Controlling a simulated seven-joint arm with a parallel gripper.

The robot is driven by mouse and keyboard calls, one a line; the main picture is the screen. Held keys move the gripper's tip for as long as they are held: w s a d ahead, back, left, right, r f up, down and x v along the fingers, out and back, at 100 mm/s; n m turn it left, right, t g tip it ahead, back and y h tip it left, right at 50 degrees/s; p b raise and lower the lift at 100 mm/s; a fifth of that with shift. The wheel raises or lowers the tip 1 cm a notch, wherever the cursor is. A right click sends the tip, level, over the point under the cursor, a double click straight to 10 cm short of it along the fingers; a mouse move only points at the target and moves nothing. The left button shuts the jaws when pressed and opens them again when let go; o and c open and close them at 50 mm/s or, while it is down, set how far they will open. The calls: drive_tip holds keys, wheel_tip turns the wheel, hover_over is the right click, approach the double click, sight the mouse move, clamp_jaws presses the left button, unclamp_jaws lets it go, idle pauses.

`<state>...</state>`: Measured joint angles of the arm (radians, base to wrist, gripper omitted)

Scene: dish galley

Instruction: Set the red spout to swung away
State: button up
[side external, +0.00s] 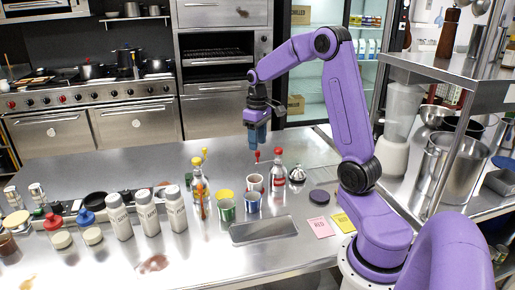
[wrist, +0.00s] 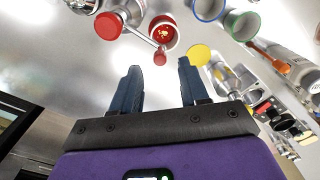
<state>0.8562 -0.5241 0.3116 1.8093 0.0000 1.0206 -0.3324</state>
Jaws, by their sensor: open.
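The red spout (side external: 277,152) sits on top of a bottle with a red band (side external: 278,178). Its thin arm points left and ends in a red ball (side external: 257,155) above a red-and-white cup (side external: 253,183). In the wrist view the spout's red cap (wrist: 108,25) is at upper left, and its ball (wrist: 160,58) overlaps the near rim of the red cup (wrist: 156,22). My gripper (side external: 257,143) points down just above the ball, open and empty. In the wrist view my fingers (wrist: 159,68) are apart, with the ball appearing beyond the gap between them.
A bottle with a yellow spout (side external: 197,162), a green cup (side external: 227,210) and a blue cup (side external: 252,204) stand close by. A silver-topped container (side external: 297,173) is right of the red-spouted bottle. A grey tray (side external: 263,238) lies in front. The counter behind is clear.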

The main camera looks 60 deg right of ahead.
drive_tip(key=shift+f, duration=1.65)
clamp_jaws()
drive_tip(key=shift+w, duration=0.1)
drive_tip(key=w+d+m, duration=0.1)
drive_tip(key=d+m, duration=0.6)
drive_tip(key=m, duration=0.6)
drive_tip(key=shift+w+d, duration=0.25)
drive_tip(key=shift+d, duration=0.05)
drive_tip(key=shift+r, duration=0.1)
